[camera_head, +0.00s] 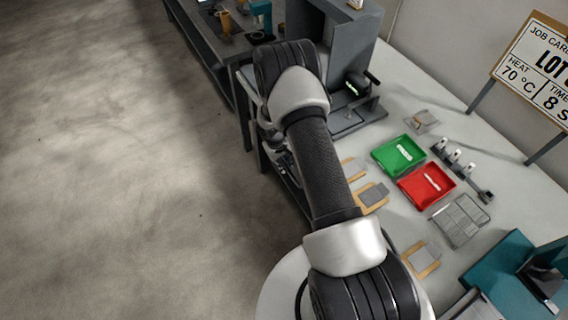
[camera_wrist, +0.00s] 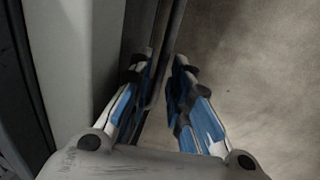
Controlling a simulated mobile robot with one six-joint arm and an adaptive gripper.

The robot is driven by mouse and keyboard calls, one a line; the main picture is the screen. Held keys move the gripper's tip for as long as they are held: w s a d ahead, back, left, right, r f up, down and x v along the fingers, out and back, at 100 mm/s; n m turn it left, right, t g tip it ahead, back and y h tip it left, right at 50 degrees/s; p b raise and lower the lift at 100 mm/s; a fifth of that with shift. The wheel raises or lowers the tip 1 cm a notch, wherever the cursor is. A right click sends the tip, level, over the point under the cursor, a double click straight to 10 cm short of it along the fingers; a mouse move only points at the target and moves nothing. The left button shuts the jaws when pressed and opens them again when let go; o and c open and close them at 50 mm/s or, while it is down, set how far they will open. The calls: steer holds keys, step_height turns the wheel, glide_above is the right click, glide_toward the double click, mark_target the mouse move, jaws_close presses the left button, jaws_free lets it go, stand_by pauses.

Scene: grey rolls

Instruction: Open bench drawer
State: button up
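In the wrist view my gripper (camera_wrist: 165,66) has its two blue-padded fingers apart, one on each side of a thin dark bar (camera_wrist: 170,38). The bar looks like the drawer handle. It runs lengthwise between the fingertips, closer to the left one, and a gap shows on the right. A pale grey panel (camera_wrist: 78,60) fills the left side; I cannot tell if it is the drawer front. In the head view my arm reaches to the bench's front edge. It hides most of the gripper and the drawer there.
The bench top (camera_head: 410,100) holds a green tray (camera_head: 390,160), a red tray (camera_head: 415,193), a grey press (camera_head: 345,45) and a grey divided tray (camera_head: 460,225). A job card sign (camera_head: 540,65) stands behind. Open concrete floor (camera_head: 110,180) lies left of the bench.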

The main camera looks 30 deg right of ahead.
steer(key=shift+c, duration=0.2)
jaws_close()
stand_by(0.5)
